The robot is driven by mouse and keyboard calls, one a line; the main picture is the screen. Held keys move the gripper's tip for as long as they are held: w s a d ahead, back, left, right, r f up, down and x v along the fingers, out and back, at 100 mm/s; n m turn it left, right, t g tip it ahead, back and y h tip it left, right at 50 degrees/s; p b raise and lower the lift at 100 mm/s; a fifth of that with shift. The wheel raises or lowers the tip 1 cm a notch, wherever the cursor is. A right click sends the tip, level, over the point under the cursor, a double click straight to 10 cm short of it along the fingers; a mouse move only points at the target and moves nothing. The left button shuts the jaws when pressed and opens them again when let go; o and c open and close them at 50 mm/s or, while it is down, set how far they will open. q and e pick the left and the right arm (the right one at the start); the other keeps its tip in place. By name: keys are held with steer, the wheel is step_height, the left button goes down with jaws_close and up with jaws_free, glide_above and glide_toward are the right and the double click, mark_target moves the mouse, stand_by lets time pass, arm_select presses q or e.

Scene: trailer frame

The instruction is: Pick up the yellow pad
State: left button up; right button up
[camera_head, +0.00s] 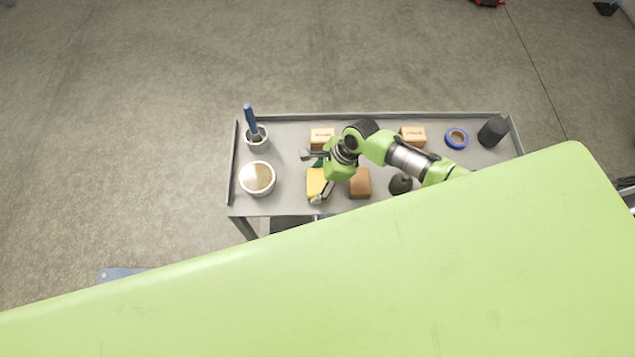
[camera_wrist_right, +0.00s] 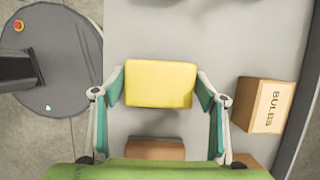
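The yellow pad (camera_head: 316,183) lies on the grey cart top, left of a brown block, partly covered by my right gripper in the head view. In the right wrist view the yellow pad (camera_wrist_right: 160,84) is centred, its long side across the picture. My right gripper (camera_head: 316,176) is over the pad. In the wrist view the right gripper (camera_wrist_right: 161,88) is open, with one finger beside each short end of the pad. Whether the fingertips touch it cannot be told. My left gripper is not in view.
The grey cart (camera_head: 290,206) has raised edges. It holds a white bowl (camera_head: 257,178), a cup with a blue-handled brush (camera_head: 254,130), a brown block (camera_head: 360,183), two small boxes (camera_head: 412,135), blue tape (camera_head: 456,138) and a black cylinder (camera_head: 493,131). A "BULBS" box (camera_wrist_right: 265,105) stands right of the pad.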

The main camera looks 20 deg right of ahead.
mark_target(312, 182)
steer(key=c, duration=0.4)
steer(key=shift+c, duration=0.2)
steer(key=shift+r, duration=0.5)
step_height(312, 182, up, 3)
steer(key=shift+f+p, duration=0.2)
steer(key=shift+p, duration=0.15)
steer(key=s+d+r, duration=0.3)
steer(key=s+r, duration=0.1)
steer(key=s, duration=0.2)
steer(key=s+d+r, duration=0.2)
steer(key=s+r, duration=0.3)
steer(key=s, duration=0.1)
steer(key=shift+s+d+r, duration=0.2)
steer(key=shift+s+d, duration=0.2)
